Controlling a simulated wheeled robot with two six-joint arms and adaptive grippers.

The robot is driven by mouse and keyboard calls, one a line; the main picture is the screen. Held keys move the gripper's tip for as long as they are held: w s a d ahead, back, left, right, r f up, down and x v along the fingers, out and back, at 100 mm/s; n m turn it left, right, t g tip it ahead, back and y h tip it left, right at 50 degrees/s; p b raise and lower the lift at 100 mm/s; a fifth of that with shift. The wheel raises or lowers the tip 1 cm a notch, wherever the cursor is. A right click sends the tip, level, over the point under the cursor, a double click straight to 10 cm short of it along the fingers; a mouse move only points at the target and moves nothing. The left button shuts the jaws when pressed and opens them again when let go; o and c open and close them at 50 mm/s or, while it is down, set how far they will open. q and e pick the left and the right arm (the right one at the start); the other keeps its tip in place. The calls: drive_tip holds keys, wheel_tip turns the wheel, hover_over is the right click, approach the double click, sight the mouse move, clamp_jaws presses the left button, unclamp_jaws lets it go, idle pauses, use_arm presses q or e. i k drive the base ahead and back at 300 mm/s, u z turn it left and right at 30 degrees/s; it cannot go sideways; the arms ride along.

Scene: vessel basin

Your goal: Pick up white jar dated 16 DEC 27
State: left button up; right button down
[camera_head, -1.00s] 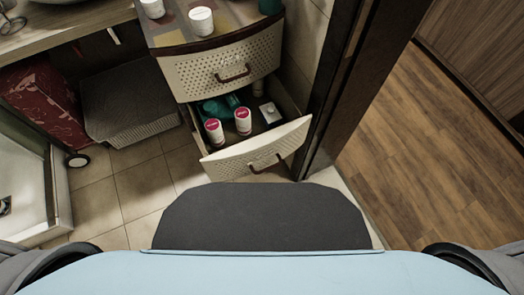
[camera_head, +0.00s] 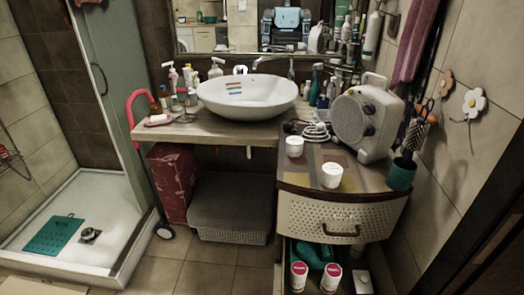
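Two white jars stand on the cabinet top, one farther back (camera_head: 294,146) and one nearer the front edge (camera_head: 331,175). Two more white jars with red-pink tops or labels stand in the open lower drawer, a left one (camera_head: 299,276) and a right one (camera_head: 331,278). No date is readable on any of the jars, so I cannot tell which is dated 16 DEC 27. Neither of my grippers is in view.
A fan heater (camera_head: 368,118) and a teal cup with a brush (camera_head: 401,174) stand close to the jars on the cabinet top. A white basin (camera_head: 247,97) sits on the counter among bottles. A grey basket (camera_head: 232,205) and red suitcase (camera_head: 173,182) are below.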

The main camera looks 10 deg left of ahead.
sight(294, 144)
drive_tip(key=u, duration=0.35)
drive_tip(key=i, duration=0.45)
drive_tip(key=z, duration=0.65)
